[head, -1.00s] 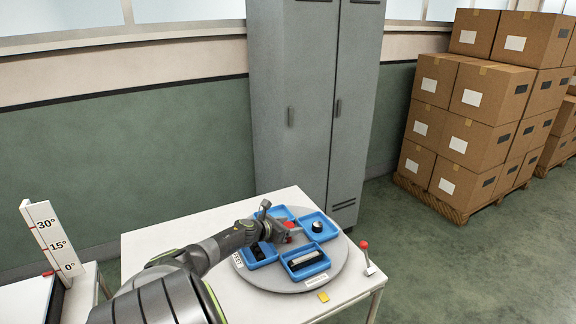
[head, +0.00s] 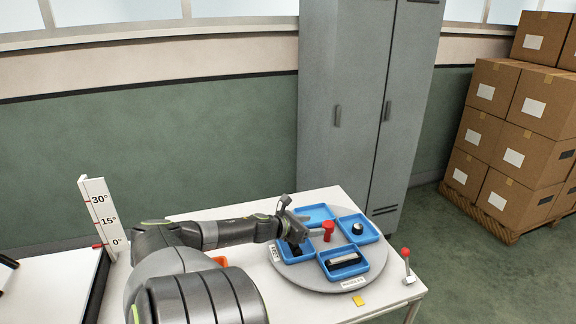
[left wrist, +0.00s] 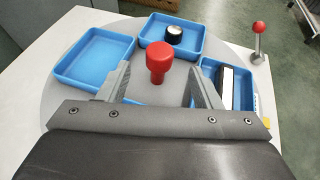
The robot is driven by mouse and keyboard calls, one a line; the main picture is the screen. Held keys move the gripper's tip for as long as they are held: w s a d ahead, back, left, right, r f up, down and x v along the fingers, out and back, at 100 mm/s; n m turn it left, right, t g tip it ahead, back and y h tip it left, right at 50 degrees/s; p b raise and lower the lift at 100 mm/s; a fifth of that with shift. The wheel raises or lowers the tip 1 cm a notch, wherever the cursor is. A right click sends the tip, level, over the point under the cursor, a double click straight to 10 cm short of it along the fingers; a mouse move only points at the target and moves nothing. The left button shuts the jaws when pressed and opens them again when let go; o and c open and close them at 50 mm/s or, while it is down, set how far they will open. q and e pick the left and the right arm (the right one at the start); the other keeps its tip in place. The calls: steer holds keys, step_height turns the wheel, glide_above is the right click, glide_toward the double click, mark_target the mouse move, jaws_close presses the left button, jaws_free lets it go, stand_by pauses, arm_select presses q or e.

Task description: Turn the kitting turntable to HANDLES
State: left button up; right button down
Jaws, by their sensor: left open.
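The kitting turntable (head: 312,280) is a grey disc on a white table, carrying several blue trays around a red centre knob (head: 328,229). The front tray (head: 328,273) holds black and white bars; the right tray (head: 372,236) holds a round black and white part. The left tray (head: 310,257) holds dark pieces, partly hidden by my gripper. White labels sit on the rim; I cannot read them surely. My left gripper (head: 316,230) is open at the knob. In the left wrist view the knob (left wrist: 158,62) stands between the spread fingers, with gaps both sides. My right gripper is out of view.
A small red-knobbed lever (head: 406,266) stands at the table's right edge. A yellow marker (head: 359,301) lies in front of the disc. An angle scale (head: 101,215) stands left. A grey locker (head: 365,110) and stacked boxes (head: 515,130) are behind.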

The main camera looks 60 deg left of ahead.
arm_select(q)
steer(key=p+v, duration=0.7)
steer(key=v, duration=0.2)
stand_by(0.7)
